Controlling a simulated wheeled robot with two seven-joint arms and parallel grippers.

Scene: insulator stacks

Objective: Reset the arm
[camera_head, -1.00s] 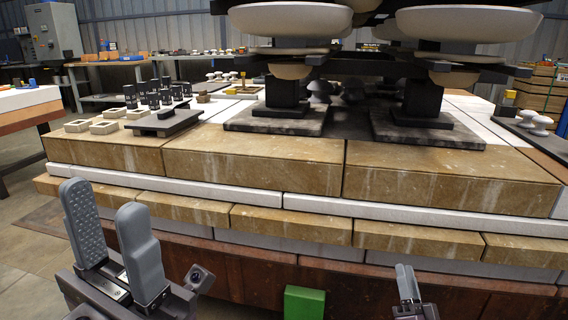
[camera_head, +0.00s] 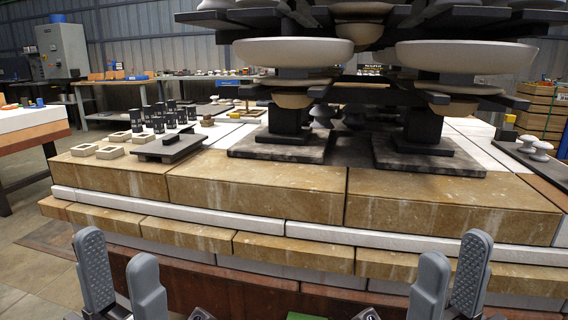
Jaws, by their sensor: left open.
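My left gripper (camera_head: 118,256) stands at the lower left of the head view with its two grey padded fingers pointing up. The fingers are apart and nothing is between them. My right gripper (camera_head: 453,254) stands at the lower right in much the same pose, mirrored. Its two grey fingers are also apart and empty. Both grippers are in front of the layered stone platform and appear to touch nothing. The lower parts of both grippers are cut off by the frame's bottom edge.
The stone platform (camera_head: 255,190) spans the view. Insulator stacks with pale discs (camera_head: 293,52) stand on dark bases at its middle and right. Small dark blocks (camera_head: 158,118), pale square frames (camera_head: 110,152) and a dark tray (camera_head: 170,146) sit at its left. Another table (camera_head: 30,122) is far left.

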